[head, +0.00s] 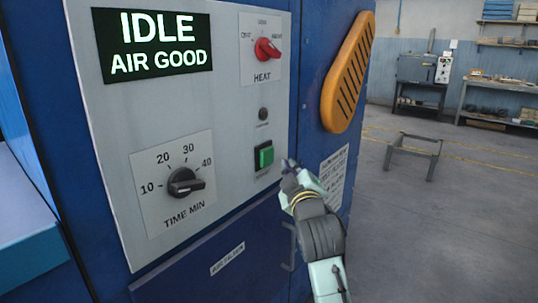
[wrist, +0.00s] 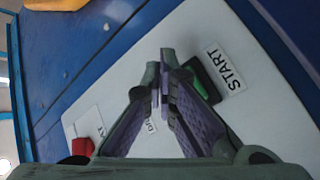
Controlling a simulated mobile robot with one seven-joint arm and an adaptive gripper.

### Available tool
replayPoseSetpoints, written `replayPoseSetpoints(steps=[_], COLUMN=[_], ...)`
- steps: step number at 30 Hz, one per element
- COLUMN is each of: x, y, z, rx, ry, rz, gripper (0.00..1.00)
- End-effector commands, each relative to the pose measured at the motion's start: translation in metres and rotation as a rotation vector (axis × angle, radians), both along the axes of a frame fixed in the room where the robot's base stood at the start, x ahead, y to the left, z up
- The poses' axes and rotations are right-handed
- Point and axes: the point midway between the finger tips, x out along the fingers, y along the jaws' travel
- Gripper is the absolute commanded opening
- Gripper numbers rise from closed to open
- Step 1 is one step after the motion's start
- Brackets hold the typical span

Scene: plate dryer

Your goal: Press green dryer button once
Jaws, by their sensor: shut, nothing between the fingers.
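The green button (head: 264,155) sits in a dark square housing on the grey control panel (head: 115,130) of the blue dryer. My gripper (head: 288,163) is shut and empty, just right of the button and slightly below it in the head view. A small gap shows between the fingertips and the button there. In the wrist view the green button (wrist: 207,85) lies right of my shut fingertips (wrist: 161,85), partly hidden by a finger, beside a START label (wrist: 225,69). The display (head: 152,45) reads IDLE, AIR GOOD.
A red HEAT knob (head: 267,48) is above the button and a black TIME MIN knob (head: 185,182) is to its left. An orange vented part (head: 349,72) sticks out at right. A low metal stand (head: 413,155) is on the open floor.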

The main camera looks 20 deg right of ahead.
Motion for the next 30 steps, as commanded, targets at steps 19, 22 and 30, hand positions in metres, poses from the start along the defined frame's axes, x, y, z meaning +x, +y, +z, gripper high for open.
replayPoseSetpoints(steps=[19, 22, 30], x=[0.019, 0.019, 0.019], y=[0.015, 0.015, 0.015], z=[0.0, 0.0, 0.0], rx=[0.0, 0.0, 0.0], ry=[-0.001, -0.001, -0.001], rz=[-0.001, -0.001, -0.001], gripper=[0.0, 0.0, 0.0])
